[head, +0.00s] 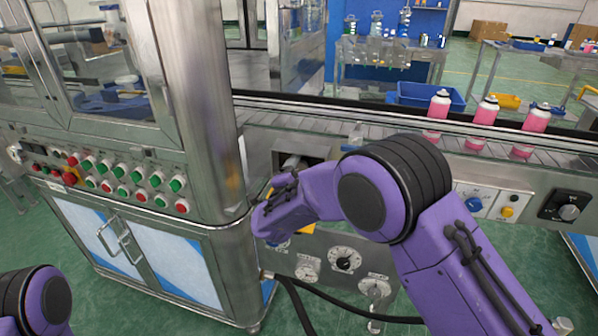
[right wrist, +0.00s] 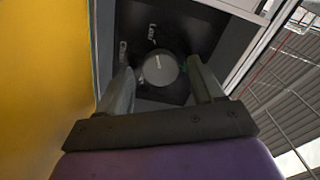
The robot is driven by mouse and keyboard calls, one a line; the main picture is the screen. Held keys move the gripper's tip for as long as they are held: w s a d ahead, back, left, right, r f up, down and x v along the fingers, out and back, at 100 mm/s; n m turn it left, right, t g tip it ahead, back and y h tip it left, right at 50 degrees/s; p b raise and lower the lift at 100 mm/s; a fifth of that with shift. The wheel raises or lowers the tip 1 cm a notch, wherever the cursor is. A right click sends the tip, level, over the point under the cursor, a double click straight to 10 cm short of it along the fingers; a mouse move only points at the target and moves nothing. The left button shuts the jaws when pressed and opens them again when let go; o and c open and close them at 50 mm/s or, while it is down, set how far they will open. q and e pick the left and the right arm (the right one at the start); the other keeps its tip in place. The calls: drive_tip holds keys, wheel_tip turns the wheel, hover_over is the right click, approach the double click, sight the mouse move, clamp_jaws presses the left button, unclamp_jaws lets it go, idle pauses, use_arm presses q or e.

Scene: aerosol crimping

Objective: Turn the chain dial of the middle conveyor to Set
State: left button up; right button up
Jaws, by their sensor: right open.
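A round grey dial knob (right wrist: 159,70) sits on a black plate (right wrist: 180,22) in the right wrist view, with small white lettering on the plate that is too skewed to read surely. My right gripper (right wrist: 162,78) is open, with one finger on each side of the knob. I cannot tell whether the fingers touch it. In the head view my right arm reaches to the conveyor's front panel beside the machine's steel corner, and its wrist hides the gripper's fingers and this dial. A similar black dial plate (head: 567,206) with a grey knob shows at the far right. My left gripper is out of view.
Pink spray cans (head: 482,124) stand on the conveyor belt (head: 290,121). The machine (head: 210,110) has a button panel on its left face. Other dials (head: 345,260) and a black hose (head: 297,302) lie below my wrist. A yellow surface (right wrist: 45,70) fills the wrist view's left.

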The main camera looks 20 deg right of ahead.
drive_tip(key=shift+a, duration=0.1)
drive_tip(key=c, duration=1.1)
drive_tip(key=shift+o, duration=0.2)
drive_tip(key=shift+f+m+b, duration=0.15)
drive_tip(key=shift+m+b, duration=0.8)
drive_tip(key=shift+m, duration=0.25)
drive_tip(key=m+b, duration=0.3)
drive_tip(key=m, duration=0.1)
drive_tip(key=shift+f+m+b, duration=0.1)
drive_tip(key=shift+m+b, duration=0.2)
drive_tip(key=shift+b, duration=0.05)
drive_tip(key=m+b, duration=1.3)
drive_tip(key=b, duration=0.2)
drive_tip(key=shift+f, duration=0.1)
drive_tip(key=shift+a+r+m+b, duration=0.1)
drive_tip(key=shift+r+m+b, duration=0.15)
drive_tip(key=shift+m+b, duration=1.3)
